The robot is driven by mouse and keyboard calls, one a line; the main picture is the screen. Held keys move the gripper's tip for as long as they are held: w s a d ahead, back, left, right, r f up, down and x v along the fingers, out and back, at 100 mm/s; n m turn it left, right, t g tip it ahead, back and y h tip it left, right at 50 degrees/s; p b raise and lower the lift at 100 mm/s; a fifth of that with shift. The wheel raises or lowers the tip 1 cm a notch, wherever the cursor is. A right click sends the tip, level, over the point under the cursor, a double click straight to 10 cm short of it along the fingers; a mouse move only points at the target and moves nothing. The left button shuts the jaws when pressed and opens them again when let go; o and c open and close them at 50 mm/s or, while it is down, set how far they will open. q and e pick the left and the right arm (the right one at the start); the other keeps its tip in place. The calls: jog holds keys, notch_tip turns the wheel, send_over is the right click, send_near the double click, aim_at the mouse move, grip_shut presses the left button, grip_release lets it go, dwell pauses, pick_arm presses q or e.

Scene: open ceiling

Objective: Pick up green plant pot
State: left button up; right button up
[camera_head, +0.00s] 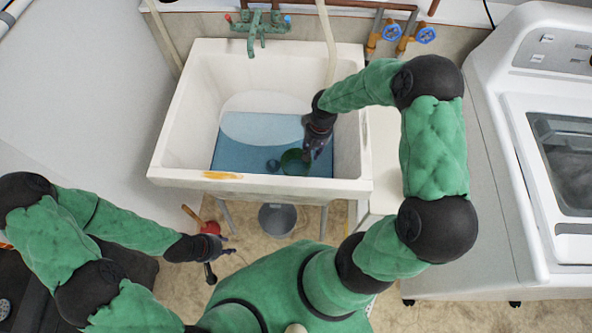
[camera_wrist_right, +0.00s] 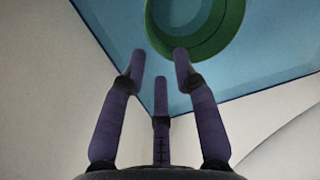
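The green plant pot (camera_head: 291,163) sits in the white sink, near its front wall, over the blue bottom. My right gripper (camera_head: 311,153) reaches down into the sink right by the pot and partly hides it. In the right wrist view the round green pot (camera_wrist_right: 226,38) is at the top, cut off by the frame edge. My right gripper (camera_wrist_right: 159,66) has its fingers spread with nothing between them; the right finger overlaps the pot's rim in the picture. Contact cannot be told. My left gripper (camera_head: 222,256) is open and empty, outside the sink at lower left.
The white sink (camera_head: 186,120) has high walls around the pot. A small dark round thing (camera_head: 272,165) lies left of the pot. A grey bucket (camera_head: 277,219) and a red plunger (camera_head: 209,228) stand below. A washing machine (camera_head: 535,150) is at right.

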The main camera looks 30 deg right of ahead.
aim_at(308, 164)
jog(key=f+b, duration=0.1)
jog(key=f, duration=0.2)
jog(key=f+b, duration=0.1)
jog(key=f, duration=0.2)
jog(key=a+f+b, duration=0.1)
jog(key=f, duration=0.2)
jog(key=shift+w+f+b, duration=0.15)
jog(key=shift+f+b, duration=0.2)
grip_shut()
